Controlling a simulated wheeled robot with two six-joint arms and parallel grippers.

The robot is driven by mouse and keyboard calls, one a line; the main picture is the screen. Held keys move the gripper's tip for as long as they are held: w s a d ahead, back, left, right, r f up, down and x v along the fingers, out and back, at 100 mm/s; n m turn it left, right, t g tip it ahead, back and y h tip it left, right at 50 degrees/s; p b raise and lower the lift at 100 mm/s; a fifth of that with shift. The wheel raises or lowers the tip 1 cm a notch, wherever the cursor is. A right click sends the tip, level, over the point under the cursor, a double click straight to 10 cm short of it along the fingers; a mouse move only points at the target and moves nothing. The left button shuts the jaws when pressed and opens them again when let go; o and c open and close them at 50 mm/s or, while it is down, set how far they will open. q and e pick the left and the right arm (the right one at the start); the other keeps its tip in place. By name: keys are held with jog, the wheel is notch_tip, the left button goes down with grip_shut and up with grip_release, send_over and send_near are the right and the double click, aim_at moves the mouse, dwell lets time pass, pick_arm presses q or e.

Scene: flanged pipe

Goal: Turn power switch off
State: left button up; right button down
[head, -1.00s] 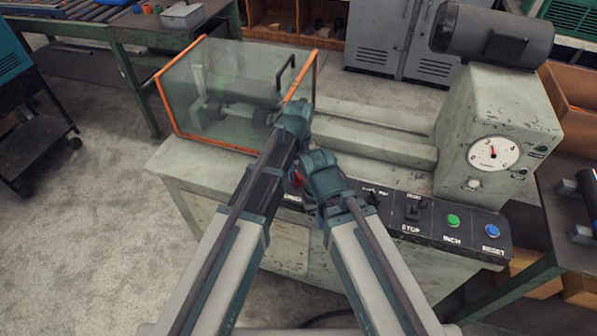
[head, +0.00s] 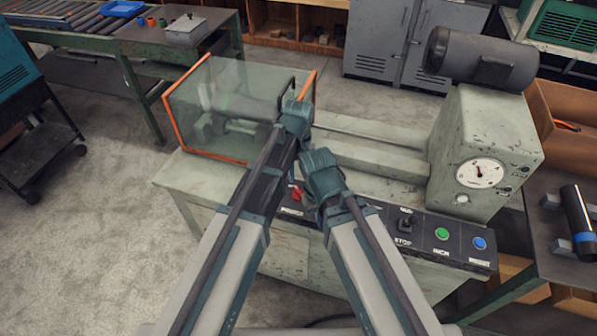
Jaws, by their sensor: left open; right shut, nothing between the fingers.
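The red power switch (head: 297,193) sits near the left end of the dark control panel (head: 462,246). It shows in the gap between my two arms, partly hidden, and I cannot tell its setting. My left gripper (head: 298,112) is in front of the right end of the guard, its fingers mostly hidden by its own wrist. It is open. My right gripper (head: 312,205) is lower, just right of the red switch in the picture. It is shut with nothing in it, and its tips are hardly visible. I cannot tell whether it touches the panel.
The clear guard (head: 210,110) with an orange frame covers the machine's left end. A black lever (head: 407,224), a green button (head: 442,234) and a blue button (head: 480,243) are right of my arms. A gauge (head: 480,173) is on the headstock.

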pick_arm(q)
notch_tip(320, 180, up, 6)
jog(key=p, duration=0.4)
jog(key=shift+p, duration=0.3)
jog(key=shift+f, duration=0.1)
jog(key=s+a+m, duration=0.3)
jog(key=s+a, duration=0.3)
jog(key=a, duration=0.2)
jog(key=s+a+m, duration=0.2)
jog(key=s+a, duration=0.3)
jog(key=a, duration=0.4)
jog(key=s+d+m+y+b, duration=0.1)
jog(key=s+d+m, duration=0.3)
jog(key=d, duration=0.7)
jog(key=shift+s+f, duration=0.45)
jog(key=shift+s, duration=0.5)
jog(key=shift+d, duration=0.1)
